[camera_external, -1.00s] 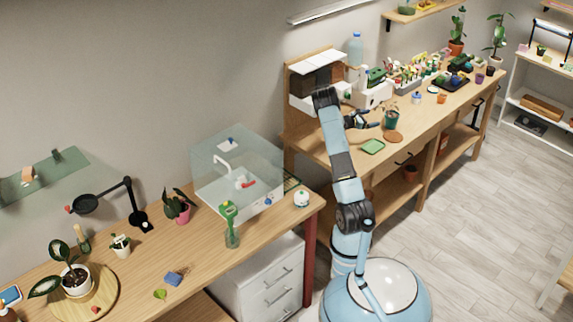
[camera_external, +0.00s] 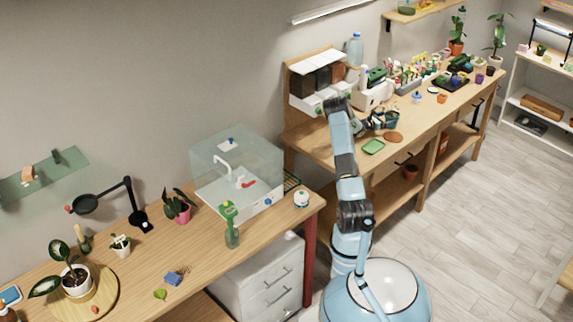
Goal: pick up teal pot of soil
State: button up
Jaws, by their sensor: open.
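The teal pot of soil (camera_external: 393,122) stands on the long wooden bench at the back right, beside a brown round saucer. My gripper (camera_external: 383,119) is low over the bench, open, with its fingers at the left side of the pot. The fingers cover part of the pot. The view is too small to tell whether they touch it or reach around it.
A green tray (camera_external: 374,147) lies in front of the pot, and the brown saucer (camera_external: 393,137) lies to its right. A white machine (camera_external: 372,92) stands behind my gripper. An orange pot (camera_external: 442,98) and a row of bottles (camera_external: 412,76) are further along the bench.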

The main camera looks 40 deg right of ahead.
aim_at(397, 114)
jog(key=shift+x, duration=2.75)
jog(key=c, duration=0.9)
jog(key=shift+o, duration=0.2)
jog(key=shift+r, duration=0.1)
